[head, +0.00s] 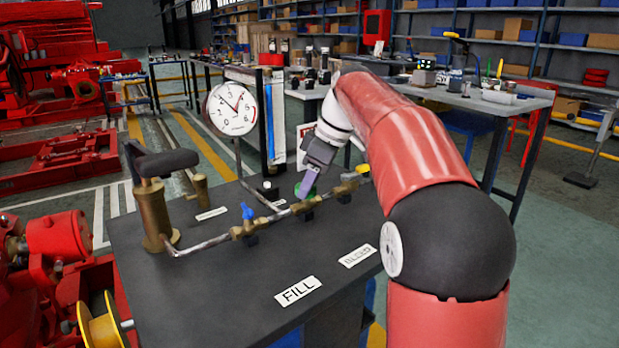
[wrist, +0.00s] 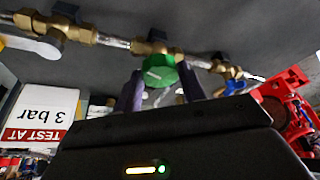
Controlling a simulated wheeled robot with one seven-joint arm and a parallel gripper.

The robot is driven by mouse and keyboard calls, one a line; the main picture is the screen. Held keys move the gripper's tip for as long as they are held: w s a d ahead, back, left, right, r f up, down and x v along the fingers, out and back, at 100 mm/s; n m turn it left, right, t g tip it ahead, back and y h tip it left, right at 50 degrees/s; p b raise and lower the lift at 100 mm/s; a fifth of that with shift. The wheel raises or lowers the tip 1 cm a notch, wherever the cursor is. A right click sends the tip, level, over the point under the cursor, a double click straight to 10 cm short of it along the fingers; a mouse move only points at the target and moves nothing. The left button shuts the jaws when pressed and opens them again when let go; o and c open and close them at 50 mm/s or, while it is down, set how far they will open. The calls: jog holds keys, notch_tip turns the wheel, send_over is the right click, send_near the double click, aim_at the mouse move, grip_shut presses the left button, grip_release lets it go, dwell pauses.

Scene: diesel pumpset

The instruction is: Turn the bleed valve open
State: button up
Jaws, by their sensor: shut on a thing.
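A green round valve knob (head: 306,190) sits on a brass body on the pipe along the black bench top. In the wrist view the green knob (wrist: 160,70) lies between my two purple fingers, with the brass fitting behind it. My gripper (head: 302,184), also in the wrist view (wrist: 161,76), is shut on this knob. A white label (head: 358,256) on the bench in front of it seems to read BLEED, but is hard to make out. A blue-handled valve (head: 247,212) stands to its left, and a yellow-handled valve (head: 362,169) to its right.
A round pressure gauge (head: 232,109) stands behind the pipe. A brass hand pump (head: 155,205) with a dark handle is at the bench's left. A FILL label (head: 298,290) lies in front. A "TEST AT 3 bar" sign (wrist: 42,115) shows in the wrist view.

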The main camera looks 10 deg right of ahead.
jog(key=n, duration=0.2)
jog(key=n+g, duration=0.2)
jog(key=n, duration=0.1)
jog(key=shift+w+n+y, duration=0.25)
jog(key=shift+n+y, duration=0.05)
jog(key=shift+w+n+g, duration=0.1)
jog(key=shift+n+g, duration=0.6)
jog(key=shift+n, duration=0.9)
jog(key=o, duration=1)
